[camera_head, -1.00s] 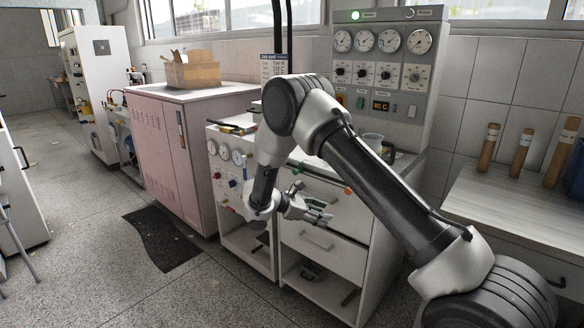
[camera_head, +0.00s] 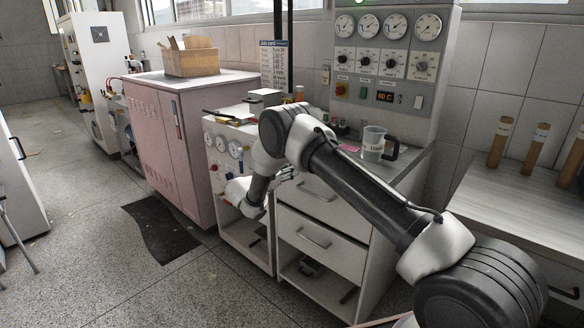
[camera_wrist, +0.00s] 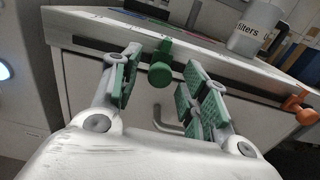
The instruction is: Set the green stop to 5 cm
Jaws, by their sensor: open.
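The green stop (camera_wrist: 160,68) sits on the dark rail (camera_wrist: 92,44) along the counter's front edge in the wrist view. It has a round knob facing me. A row of marks runs along the pale counter edge (camera_wrist: 130,23) above the rail; I cannot read its numbers. My gripper (camera_wrist: 161,78) is open, with one green-padded finger on each side of the stop and gaps visible between. In the head view my gripper (camera_head: 284,178) is small at the drawer cabinet's front edge, and my arm hides the stop there.
An orange stop (camera_wrist: 300,108) is on the same rail to the right. A container marked "filters" (camera_wrist: 246,40) stands on the counter. A clear jug (camera_head: 373,144) with a dark handle stands on the counter. Drawers (camera_head: 318,240) lie below the rail.

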